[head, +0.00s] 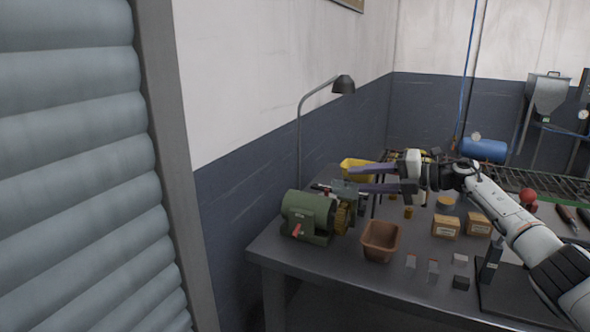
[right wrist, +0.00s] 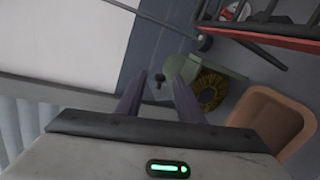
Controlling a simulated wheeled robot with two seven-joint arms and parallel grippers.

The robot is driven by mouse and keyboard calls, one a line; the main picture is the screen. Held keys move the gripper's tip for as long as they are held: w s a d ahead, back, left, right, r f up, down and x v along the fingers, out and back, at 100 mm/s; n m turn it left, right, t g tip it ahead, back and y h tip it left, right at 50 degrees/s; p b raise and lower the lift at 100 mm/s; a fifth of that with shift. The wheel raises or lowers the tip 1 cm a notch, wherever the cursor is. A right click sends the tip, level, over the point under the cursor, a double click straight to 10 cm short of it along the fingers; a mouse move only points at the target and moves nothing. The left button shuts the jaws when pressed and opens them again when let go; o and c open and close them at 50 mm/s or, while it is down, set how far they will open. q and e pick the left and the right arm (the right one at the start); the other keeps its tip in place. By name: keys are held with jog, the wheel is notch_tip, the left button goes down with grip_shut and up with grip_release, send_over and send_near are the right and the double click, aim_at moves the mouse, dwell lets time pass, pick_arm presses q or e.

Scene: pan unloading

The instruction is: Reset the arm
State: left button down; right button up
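My right arm reaches in from the right in the head view, above the workbench. My right gripper (head: 352,179) is open, its two dark fingers apart and pointing left. Nothing shows between the fingers. In the right wrist view the same gripper (right wrist: 158,82) is also open and empty. The green bench grinder (head: 308,213) stands below and left of the fingertips; it shows beyond the fingers in the right wrist view (right wrist: 182,68). My left gripper is not in either view.
The workbench (head: 340,278) holds a brown bin (head: 380,241), small boxes (head: 446,226), a yellow bin (head: 357,169) and several small blocks. A desk lamp (head: 343,84) rises behind the grinder. A wall and a ribbed shutter (head: 70,160) fill the left.

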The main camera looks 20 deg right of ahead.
jog(key=w+a+r+n+t+y+b, duration=0.1)
jog(key=a+r+n+t+b, duration=0.1)
jog(key=a+r+n+b, duration=0.3)
jog(key=a+r+n+t+y+b, duration=0.1)
jog(key=a+r+n+t+b, duration=0.15)
jog(key=a, duration=0.45)
jog(key=s+a+f+m+p, duration=0.2)
jog(key=a+f+m+p, duration=0.1)
jog(key=a+f+m, duration=0.9)
jog(key=s+a+f+m+g+h+p, duration=0.2)
jog(key=s+f+m+h, duration=0.2)
jog(key=s+f+m, duration=0.65)
jog(key=s+a+f+m+g+h+p, duration=0.15)
jog(key=s+f+m+h, duration=0.3)
jog(key=s+f, duration=1.05)
jog(key=s+a+f+m+g+p, duration=0.1)
jog(key=s+a+f+m+g, duration=0.2)
jog(key=s+f+m, duration=0.3)
jog(key=s+f+g, duration=0.1)
jog(key=s+f, duration=0.4)
jog(key=s, duration=0.1)
jog(key=shift+g, duration=0.4)
